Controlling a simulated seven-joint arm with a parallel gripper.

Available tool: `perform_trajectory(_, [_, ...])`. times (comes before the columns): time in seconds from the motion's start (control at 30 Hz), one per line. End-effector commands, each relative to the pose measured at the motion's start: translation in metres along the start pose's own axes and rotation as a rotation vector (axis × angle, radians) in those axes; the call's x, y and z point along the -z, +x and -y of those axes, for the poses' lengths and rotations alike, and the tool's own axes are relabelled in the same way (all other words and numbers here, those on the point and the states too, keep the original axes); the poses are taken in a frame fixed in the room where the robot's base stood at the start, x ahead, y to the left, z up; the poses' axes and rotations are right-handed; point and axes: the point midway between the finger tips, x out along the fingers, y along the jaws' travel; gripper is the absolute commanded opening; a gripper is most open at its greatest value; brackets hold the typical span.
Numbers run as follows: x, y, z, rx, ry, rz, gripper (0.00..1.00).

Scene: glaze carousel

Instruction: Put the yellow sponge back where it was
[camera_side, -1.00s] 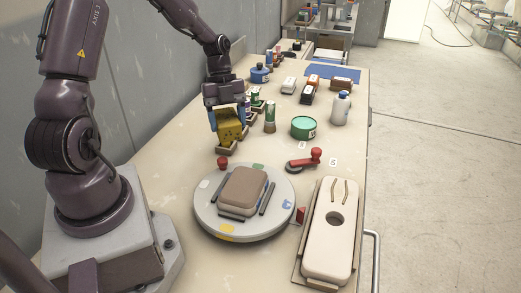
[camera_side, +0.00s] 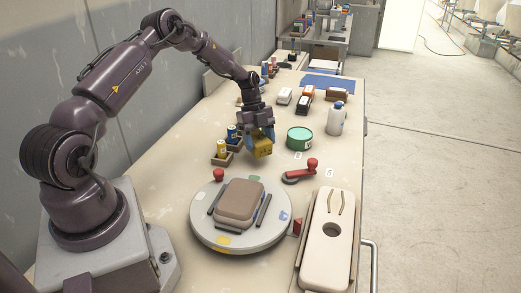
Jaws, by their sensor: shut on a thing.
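The yellow sponge (camera_side: 263,150) is a small block with darker spots. The sponge is left of the green tin, and right of the small holders with bottles. I cannot tell whether its underside touches the table or hangs just above it. The turntable (camera_side: 204,233) stands in front of it, nearer the camera, with a brown block (camera_side: 240,197) on top between dark bars.
A yellow-labelled bottle (camera_side: 221,148) and a blue-capped bottle (camera_side: 232,134) stand in holders at left. The green tin (camera_side: 299,139), a white bottle (camera_side: 337,119) and a red-handled tool (camera_side: 311,166) are to the right. A pale board (camera_side: 330,258) lies at front right.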

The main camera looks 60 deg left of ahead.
Motion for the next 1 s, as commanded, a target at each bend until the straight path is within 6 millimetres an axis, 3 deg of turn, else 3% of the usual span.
perform_trajectory(0.17, [-0.006, 0.008, 0.005, -0.001, 0.0, 0.0, 0.39])
perform_trajectory(0.37, [-0.015, 0.033, 0.005, -0.001, 0.001, 0.0, 0.39])
perform_trajectory(0.73, [-0.017, 0.036, 0.004, 0.0, 0.001, 0.0, 0.39])
perform_trajectory(0.77, [-0.017, 0.036, 0.005, 0.0, 0.001, 0.001, 0.68])
perform_trajectory(0.83, [-0.017, 0.036, 0.004, 0.0, 0.001, 0.001, 0.84])
perform_trajectory(1.0, [-0.017, 0.036, 0.004, 0.0, 0.001, 0.001, 0.87])
